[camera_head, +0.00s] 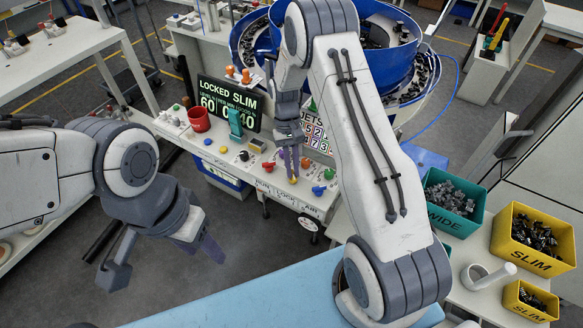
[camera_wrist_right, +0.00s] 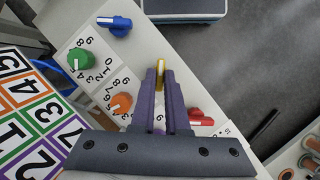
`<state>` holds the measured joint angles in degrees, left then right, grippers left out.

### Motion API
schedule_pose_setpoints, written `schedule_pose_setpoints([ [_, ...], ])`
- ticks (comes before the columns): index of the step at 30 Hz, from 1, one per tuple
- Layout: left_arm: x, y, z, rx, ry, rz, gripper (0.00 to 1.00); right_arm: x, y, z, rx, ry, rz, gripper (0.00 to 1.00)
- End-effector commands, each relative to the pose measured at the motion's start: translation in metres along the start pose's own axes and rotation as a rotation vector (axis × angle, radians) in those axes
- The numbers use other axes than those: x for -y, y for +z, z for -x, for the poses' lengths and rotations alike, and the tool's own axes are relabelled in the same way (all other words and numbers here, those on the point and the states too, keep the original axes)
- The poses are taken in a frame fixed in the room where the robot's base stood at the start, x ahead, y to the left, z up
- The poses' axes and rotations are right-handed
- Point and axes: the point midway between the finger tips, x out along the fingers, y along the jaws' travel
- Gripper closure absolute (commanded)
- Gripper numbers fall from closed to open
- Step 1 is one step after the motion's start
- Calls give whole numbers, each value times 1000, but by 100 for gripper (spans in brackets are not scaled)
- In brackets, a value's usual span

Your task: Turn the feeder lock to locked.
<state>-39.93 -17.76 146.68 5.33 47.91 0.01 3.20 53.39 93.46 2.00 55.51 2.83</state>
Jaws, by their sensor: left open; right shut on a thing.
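My right gripper (camera_head: 291,178) reaches down to the front of the control panel (camera_head: 228,162). It is shut on a yellow knob (camera_head: 293,181), above a label that seems to read LOCK. In the right wrist view the yellow knob (camera_wrist_right: 160,74) stands edge-on between the fingertips (camera_wrist_right: 160,85); the fingers hide its base. My left gripper (camera_head: 160,264) is open and empty, over the floor in front of the panel.
Close to the held knob are a red knob (camera_wrist_right: 200,118), an orange knob (camera_wrist_right: 121,103), a green knob (camera_wrist_right: 80,59) and a blue knob (camera_wrist_right: 120,25). A red cup (camera_head: 199,120) stands on the panel. A blue bowl feeder (camera_head: 375,45) is behind; bins of connectors (camera_head: 533,240) stand at right.

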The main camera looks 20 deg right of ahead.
Motion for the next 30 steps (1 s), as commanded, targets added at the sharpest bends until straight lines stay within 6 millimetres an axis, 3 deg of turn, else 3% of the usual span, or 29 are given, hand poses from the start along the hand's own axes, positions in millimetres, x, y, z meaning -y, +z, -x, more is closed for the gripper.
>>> schedule_pose_setpoints([
  [12, 0, 0, 0, 0, 0, 0, 50, 0, 4, -3, 15, -3, -10, 100],
  [13, 0, 0, 0, 0, 0, 0, 50, 0, 4, -3, 15, -3, -10, 80],
  [15, 0, 0, 0, 0, 0, 0, 50, 0, 3, -2, 13, -3, -9, 57],
  [25, 0, 0, -1, 0, 0, 0, 50, 0, 1, 0, 4, -2, -7, 57],
  [30, 0, 0, -7, 0, 0, 0, 50, 0, -1, 19, -1, -3, -7, 57],
])
